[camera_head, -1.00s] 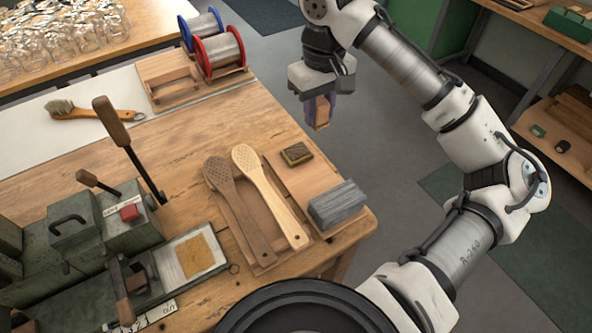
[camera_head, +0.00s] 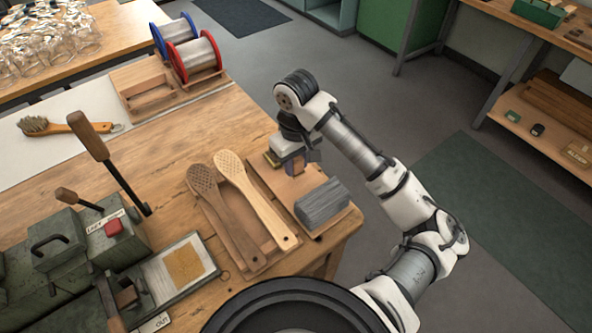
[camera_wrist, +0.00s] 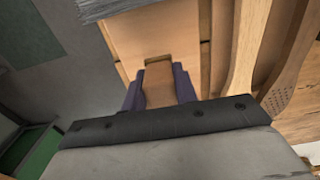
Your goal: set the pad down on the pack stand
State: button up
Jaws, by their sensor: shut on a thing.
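My gripper (camera_head: 299,165) is shut on a tan wooden pad (camera_wrist: 160,92), held between two purple fingers. It is low over the far end of the pack stand, a flat wooden board (camera_head: 268,186) near the table's right edge. The stand also fills the top of the wrist view (camera_wrist: 150,32). I cannot tell whether the pad touches the board. A grey bristle block (camera_head: 322,202) lies on the stand's near end. It also shows at the top edge of the wrist view (camera_wrist: 100,8). A small dark, yellow-edged block (camera_head: 271,158) is left of my gripper, partly hidden.
Two wooden brush paddles (camera_head: 256,200) lie on a rack just left of the stand. A green lever machine (camera_head: 80,238) stands further left. Two wire spools (camera_head: 195,58) stand at the back. The table edge is close on the right, with open floor beyond.

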aim_at(296, 173)
jog(key=shift+f, duration=1.8)
jog(key=shift+f, duration=0.2)
jog(key=o, duration=0.9)
notch_tip(296, 173, up, 12)
jog(key=shift+r, duration=0.2)
